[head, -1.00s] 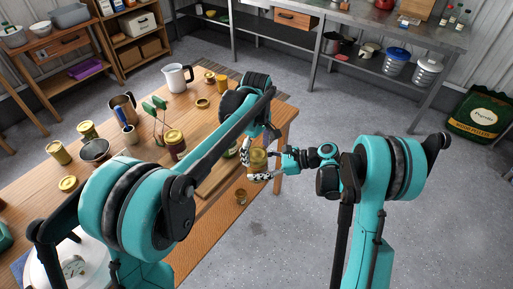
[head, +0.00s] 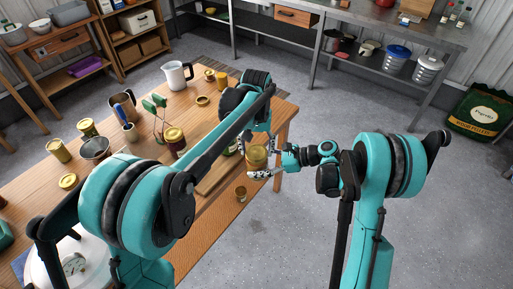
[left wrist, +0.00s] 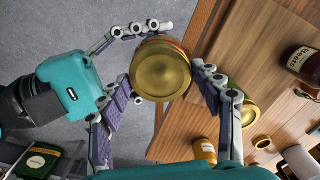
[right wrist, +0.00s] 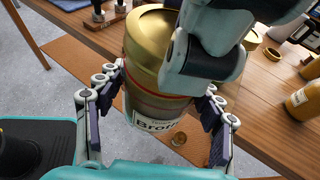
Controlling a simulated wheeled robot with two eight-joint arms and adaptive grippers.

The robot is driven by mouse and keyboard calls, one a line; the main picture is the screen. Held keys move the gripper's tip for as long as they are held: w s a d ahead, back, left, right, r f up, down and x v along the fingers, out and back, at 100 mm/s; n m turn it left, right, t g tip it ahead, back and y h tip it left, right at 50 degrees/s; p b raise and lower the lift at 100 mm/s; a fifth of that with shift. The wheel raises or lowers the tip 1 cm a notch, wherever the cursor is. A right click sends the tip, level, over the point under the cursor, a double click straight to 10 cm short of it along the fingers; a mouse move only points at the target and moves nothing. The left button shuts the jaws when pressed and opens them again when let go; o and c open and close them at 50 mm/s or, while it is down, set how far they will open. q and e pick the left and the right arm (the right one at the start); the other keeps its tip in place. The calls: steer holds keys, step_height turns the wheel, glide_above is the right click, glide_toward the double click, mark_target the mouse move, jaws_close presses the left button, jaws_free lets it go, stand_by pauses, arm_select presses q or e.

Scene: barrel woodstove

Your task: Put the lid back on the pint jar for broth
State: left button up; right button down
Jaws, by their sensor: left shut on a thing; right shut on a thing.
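The pint jar (right wrist: 160,108), with a label reading "Broth", is upright in my right gripper (right wrist: 160,88), whose fingers close around its sides. It also shows in the head view (head: 257,158), off the table's right edge. A gold lid (right wrist: 150,42) is over the jar's mouth; I cannot tell whether it is fully seated. In the left wrist view the lid (left wrist: 160,72) faces the camera as a round disc between the fingers of my left gripper (left wrist: 158,85). The left gripper is shut on the lid and partly hides the jar top in the right wrist view.
A small brown jar (head: 241,194) stands below the table edge.

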arm_select(q)
steer(key=m, duration=0.9)
steer(key=shift+w, duration=0.1)
steer(key=o, duration=1.4)
steer(key=shift+c, duration=0.2)
step_height(320, 180, up, 12)
steer(key=shift+a, duration=0.1)
